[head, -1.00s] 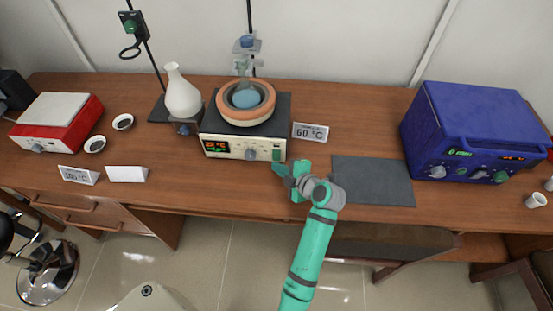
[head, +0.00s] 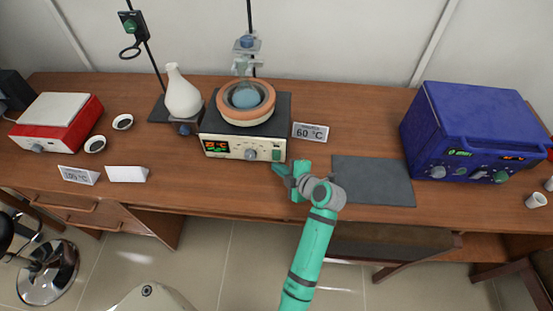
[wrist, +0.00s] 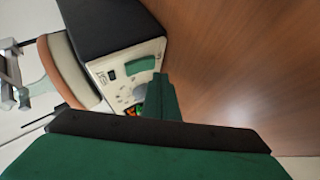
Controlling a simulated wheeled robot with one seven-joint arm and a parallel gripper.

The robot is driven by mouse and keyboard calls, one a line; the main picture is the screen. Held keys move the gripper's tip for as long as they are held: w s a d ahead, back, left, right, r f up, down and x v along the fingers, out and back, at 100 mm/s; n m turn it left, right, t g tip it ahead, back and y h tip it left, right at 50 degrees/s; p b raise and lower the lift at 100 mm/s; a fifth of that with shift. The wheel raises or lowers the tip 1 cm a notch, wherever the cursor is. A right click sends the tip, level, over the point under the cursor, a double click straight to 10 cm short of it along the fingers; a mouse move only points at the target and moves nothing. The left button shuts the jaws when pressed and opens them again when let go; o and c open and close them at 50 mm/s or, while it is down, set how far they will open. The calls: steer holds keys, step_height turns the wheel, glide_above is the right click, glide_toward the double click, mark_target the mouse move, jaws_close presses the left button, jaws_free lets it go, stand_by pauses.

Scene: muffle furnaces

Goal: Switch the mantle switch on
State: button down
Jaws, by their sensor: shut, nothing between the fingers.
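The heating mantle (head: 228,132) is a cream and black box holding a terracotta ring with a round flask. Its front panel carries a lit display (head: 216,147), a grey knob (head: 250,154) and a green switch (head: 277,155) at the right end. In the wrist view the green switch (wrist: 141,64) shows unobstructed; its on or off position is hard to tell. My gripper (head: 282,169) is shut and empty, just in front of and slightly below the switch. In the wrist view its green fingers (wrist: 160,82) point toward the panel near the switch. I cannot tell whether they touch it.
A 60 °C sign (head: 310,132) stands right of the mantle. A white flask (head: 182,95) and red hotplate (head: 58,122) are on the left. Bare table lies around my gripper.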

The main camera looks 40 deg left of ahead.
steer(key=shift+w+a, duration=0.15)
steer(key=shift+w, duration=0.05)
steer(key=shift+w+a, duration=0.1)
steer(key=shift+w, duration=0.05)
stand_by(0.3)
steer(key=shift+w+a+f, duration=0.1)
steer(key=shift+w+a, duration=0.05)
steer(key=shift+w, duration=0.15)
stand_by(0.6)
stand_by(0.4)
steer(key=shift+s+d, duration=0.4)
steer(key=shift+s, duration=0.25)
steer(key=shift+s+d+r, duration=0.15)
steer(key=shift+s+d, duration=0.3)
steer(key=shift+s, duration=0.25)
steer(key=shift+s+d+r, duration=0.1)
steer(key=shift+s+d, duration=0.3)
steer(key=shift+s, duration=0.35)
steer(key=shift+s+d+r, duration=0.15)
steer(key=shift+s+d, duration=0.3)
steer(key=shift+s, duration=0.25)
